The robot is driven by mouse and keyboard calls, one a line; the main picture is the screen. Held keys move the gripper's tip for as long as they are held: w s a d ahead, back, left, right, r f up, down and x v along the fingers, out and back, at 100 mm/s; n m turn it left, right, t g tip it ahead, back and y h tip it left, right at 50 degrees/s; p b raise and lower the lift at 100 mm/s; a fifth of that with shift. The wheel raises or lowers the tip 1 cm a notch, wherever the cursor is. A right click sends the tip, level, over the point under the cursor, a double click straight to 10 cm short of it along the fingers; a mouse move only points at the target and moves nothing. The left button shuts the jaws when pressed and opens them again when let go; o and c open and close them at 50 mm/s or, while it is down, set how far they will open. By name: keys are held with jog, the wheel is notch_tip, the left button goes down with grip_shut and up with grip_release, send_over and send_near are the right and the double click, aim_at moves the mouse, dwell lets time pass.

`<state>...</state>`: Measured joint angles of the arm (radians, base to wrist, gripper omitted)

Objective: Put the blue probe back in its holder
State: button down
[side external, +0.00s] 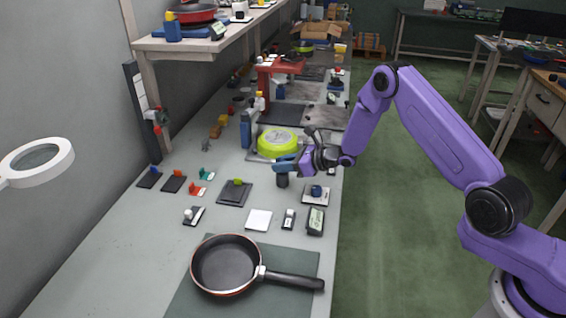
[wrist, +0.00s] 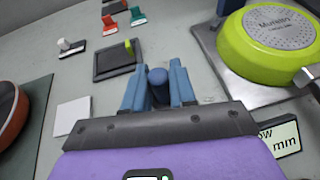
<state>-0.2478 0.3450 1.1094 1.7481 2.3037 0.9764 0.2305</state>
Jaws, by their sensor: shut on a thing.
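My gripper (side external: 281,163) is above the bench near its right edge, in front of the lime pan. In the wrist view, my gripper (wrist: 157,88) has its blue-grey fingers closed around a blue round-topped piece, which looks like the blue probe (wrist: 157,75). The probe's lower part is hidden by the fingers and wrist. In the side view a dark cylinder (side external: 282,181) shows directly under the fingers. I cannot tell whether it is the holder or part of the probe, or whether it touches the bench.
The lime pan (side external: 278,142) lies upside down on a plate behind my gripper. A black frying pan (side external: 226,264) lies on a green mat in front. A blue knob on a pale plate (side external: 316,196), a dark plate with a green piece (side external: 234,193) and a white tile (side external: 258,220) lie nearby.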

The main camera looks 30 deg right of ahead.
jog(key=c, duration=0.8)
grip_release()
jog(key=shift+c, duration=0.2)
jog(key=shift+d, duration=0.1)
jog(key=v, duration=1.7)
jog(key=shift+s, duration=0.2)
jog(key=shift+d+f, duration=0.1)
